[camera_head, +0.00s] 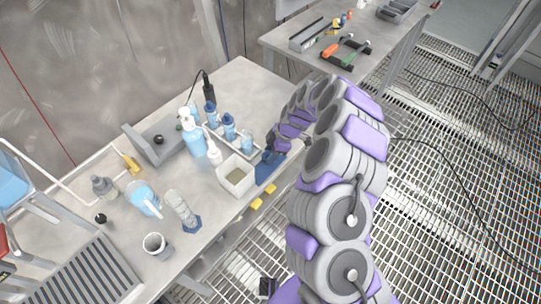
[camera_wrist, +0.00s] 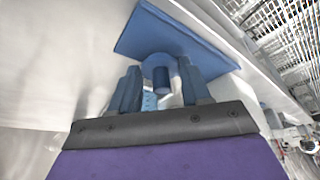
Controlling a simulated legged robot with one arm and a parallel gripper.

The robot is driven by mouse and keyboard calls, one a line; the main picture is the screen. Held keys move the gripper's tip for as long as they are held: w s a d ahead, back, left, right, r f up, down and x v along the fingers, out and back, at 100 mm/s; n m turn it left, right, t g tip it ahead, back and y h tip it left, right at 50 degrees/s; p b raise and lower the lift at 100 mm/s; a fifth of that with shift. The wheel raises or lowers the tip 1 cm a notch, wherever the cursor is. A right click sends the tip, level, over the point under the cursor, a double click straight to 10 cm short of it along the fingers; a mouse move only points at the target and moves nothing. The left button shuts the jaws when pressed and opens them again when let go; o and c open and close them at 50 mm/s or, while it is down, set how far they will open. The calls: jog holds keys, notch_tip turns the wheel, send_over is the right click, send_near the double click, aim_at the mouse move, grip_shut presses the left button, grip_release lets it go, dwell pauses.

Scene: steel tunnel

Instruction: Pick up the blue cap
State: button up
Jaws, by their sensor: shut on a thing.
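A blue object with a broad flat part and a rounded part, which looks like the blue cap (camera_wrist: 165,35), fills the upper middle of the wrist view. In the head view the blue cap (camera_head: 267,170) is at the table's front edge, right of a white square container. My gripper (camera_wrist: 162,90) is shut on the rounded part, with one blue finger on each side. In the head view my gripper (camera_head: 275,152) is at the cap and partly hidden by my arm. I cannot tell whether the cap touches the table.
The white square container (camera_head: 237,176) stands close left of my gripper. Blue-topped bottles (camera_head: 228,126), a spray bottle (camera_head: 193,138) and a beaker (camera_head: 246,143) stand behind it. A clear cylinder (camera_head: 181,208) and a cup (camera_head: 157,245) are farther left. A second table (camera_head: 375,58) is behind.

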jog(key=shift+d, duration=0.65)
jog(key=shift+d+r, duration=0.1)
jog(key=shift+r, duration=0.5)
jog(key=r, duration=0.1)
jog(key=r+p, duration=0.1)
jog(key=shift+a+r, duration=0.25)
jog(key=shift+r, duration=0.1)
jog(key=s+d+r+p, duration=0.1)
jog(key=s+d+p, duration=0.1)
jog(key=s+d, duration=0.7)
jog(key=s, duration=0.3)
jog(key=shift+s+d, duration=0.25)
jog(key=shift+s, duration=0.15)
jog(key=shift+d, duration=0.1)
